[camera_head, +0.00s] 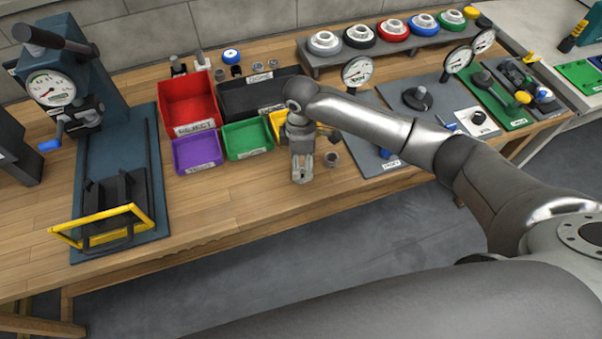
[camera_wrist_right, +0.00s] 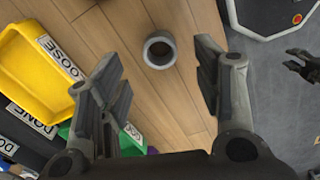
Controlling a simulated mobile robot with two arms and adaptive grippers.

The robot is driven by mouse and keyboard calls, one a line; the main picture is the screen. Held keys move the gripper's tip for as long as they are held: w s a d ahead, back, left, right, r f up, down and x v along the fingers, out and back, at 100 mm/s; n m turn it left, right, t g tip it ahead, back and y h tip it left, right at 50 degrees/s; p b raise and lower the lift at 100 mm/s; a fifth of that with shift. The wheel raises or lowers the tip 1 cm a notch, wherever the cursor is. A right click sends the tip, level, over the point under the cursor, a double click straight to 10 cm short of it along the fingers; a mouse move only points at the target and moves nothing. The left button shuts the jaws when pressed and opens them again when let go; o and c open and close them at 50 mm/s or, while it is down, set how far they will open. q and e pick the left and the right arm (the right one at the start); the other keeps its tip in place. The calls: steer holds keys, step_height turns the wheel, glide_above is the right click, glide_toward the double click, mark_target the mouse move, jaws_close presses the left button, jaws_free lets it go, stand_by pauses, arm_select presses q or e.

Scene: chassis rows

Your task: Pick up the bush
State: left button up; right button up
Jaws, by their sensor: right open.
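The bush is a small grey hollow ring (camera_head: 331,159) standing on the wooden bench, just right of my right gripper. In the right wrist view the bush (camera_wrist_right: 160,50) stands on bare wood, its dark bore facing the camera, in line with the gap between the fingers. My right gripper (camera_head: 301,178) points down over the bench. In the wrist view its two fingers (camera_wrist_right: 160,75) are wide apart with nothing held between them.
A yellow bin (camera_wrist_right: 38,62) stands close to the bush, partly behind my wrist in the head view. Green (camera_head: 247,139), purple (camera_head: 197,152) and red (camera_head: 190,100) bins stand to the left. A grey mat (camera_head: 390,172) with gauges lies to the right. Wood around the bush is clear.

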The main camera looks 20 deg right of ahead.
steer(key=shift+a+f+p, duration=0.1)
steer(key=shift+f+p, duration=0.55)
steer(key=shift+f, duration=1.95)
steer(key=c, duration=1.1)
